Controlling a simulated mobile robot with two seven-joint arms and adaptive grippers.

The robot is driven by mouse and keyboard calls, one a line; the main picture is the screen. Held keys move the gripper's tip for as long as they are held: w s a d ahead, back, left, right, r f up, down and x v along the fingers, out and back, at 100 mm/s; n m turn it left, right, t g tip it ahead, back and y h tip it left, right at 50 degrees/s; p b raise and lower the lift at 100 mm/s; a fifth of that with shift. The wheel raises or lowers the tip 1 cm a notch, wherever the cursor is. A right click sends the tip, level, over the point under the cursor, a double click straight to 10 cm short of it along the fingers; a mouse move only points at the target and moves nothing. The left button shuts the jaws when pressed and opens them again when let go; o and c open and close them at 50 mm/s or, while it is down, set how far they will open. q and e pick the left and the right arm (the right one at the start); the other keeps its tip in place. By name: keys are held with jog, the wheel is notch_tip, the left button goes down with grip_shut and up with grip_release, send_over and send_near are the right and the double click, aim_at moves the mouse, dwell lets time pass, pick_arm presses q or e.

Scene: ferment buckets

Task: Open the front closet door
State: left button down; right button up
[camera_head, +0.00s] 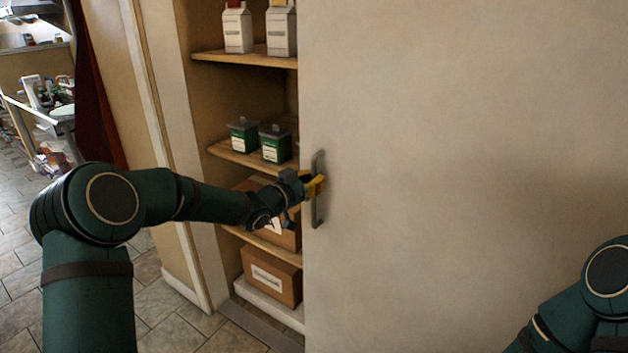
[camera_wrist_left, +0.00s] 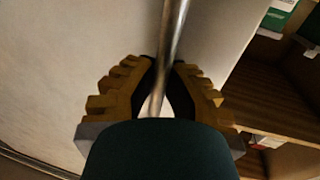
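The pale closet door (camera_head: 450,150) fills the right half of the head view. To the left of its edge the closet stands open, with its shelves showing. A vertical metal bar handle (camera_head: 318,216) is fixed near the door's left edge. My left gripper (camera_head: 316,186) is at the middle of this handle, with yellow fingers around it. In the left wrist view, the handle (camera_wrist_left: 173,35) runs between the two fingers, and their dark pads press against it from both sides. My right gripper is out of view; only part of my right arm shows at the lower right.
Closet shelves (camera_head: 230,148) hold white cartons (camera_head: 237,28), green-labelled containers (camera_head: 275,143) and a cardboard box (camera_head: 270,276). A dark red curtain (camera_head: 90,90) hangs at the left. Tiled floor (camera_head: 165,320) is visible below the closet's left side.

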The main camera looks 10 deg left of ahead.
pick_arm(q)
jog(key=c, duration=1)
grip_release()
jog(key=v, duration=1.2)
jog(key=shift+f, duration=0.15)
jog(key=s+d+f+n+g+y, duration=0.2)
jog(key=s+d+f+n+g, duration=0.15)
jog(key=f, duration=0.75)
jog(key=s+d+f+n+g+y, duration=0.2)
jog(key=s+d+f, duration=0.3)
jog(key=f, duration=0.7)
jog(key=s+d+f+n+g, duration=0.1)
jog(key=s+f+g, duration=0.3)
jog(key=s, duration=0.6)
jog(key=s+d+f+n+g+y, duration=0.1)
jog(key=s+d+f+g, duration=0.2)
jog(key=s+f, duration=0.5)
jog(key=shift+s+d+f+g, duration=0.35)
jog(key=shift+s+g, duration=0.3)
jog(key=shift+s, duration=0.35)
